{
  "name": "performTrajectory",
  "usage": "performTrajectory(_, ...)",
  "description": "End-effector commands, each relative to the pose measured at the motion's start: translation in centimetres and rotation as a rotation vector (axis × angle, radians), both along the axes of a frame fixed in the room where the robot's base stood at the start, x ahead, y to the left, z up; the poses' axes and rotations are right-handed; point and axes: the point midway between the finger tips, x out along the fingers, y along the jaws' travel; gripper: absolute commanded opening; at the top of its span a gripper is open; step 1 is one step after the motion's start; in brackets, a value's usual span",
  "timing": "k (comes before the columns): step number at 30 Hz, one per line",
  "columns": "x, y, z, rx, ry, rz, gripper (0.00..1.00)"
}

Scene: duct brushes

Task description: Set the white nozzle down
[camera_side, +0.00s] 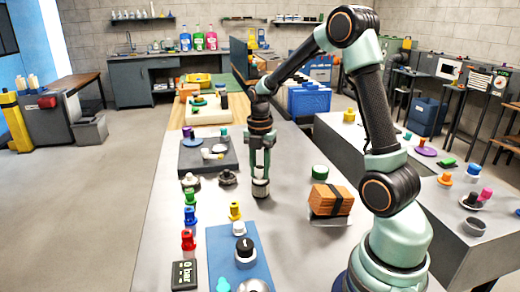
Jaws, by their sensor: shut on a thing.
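My gripper (261,173) points straight down over the grey table (285,225), near the table's middle. It is shut on the white nozzle (260,189), a short whitish cylinder with a darker band. The nozzle is upright between the fingertips, and the fingers hide its upper part. Its lower end is at or very close to the table top; I cannot tell whether it touches.
A strapped brown block (331,200) and a green disc (319,172) stand to the right. A dark tray (190,160) and a black-and-white fitting (228,178) are left. A blue mat (222,243) and several coloured nozzles lie in front. Bare table surrounds the held nozzle.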

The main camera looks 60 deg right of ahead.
Motion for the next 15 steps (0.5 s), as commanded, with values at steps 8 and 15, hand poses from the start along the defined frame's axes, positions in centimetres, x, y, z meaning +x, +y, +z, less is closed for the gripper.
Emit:
performTrajectory(8, 0.1, 0.0, 6.5, -0.001, -0.003, 0.000, 0.00)
performTrajectory(15, 0.0, 0.2, 8.8, 0.000, -0.001, -0.017, 0.00)
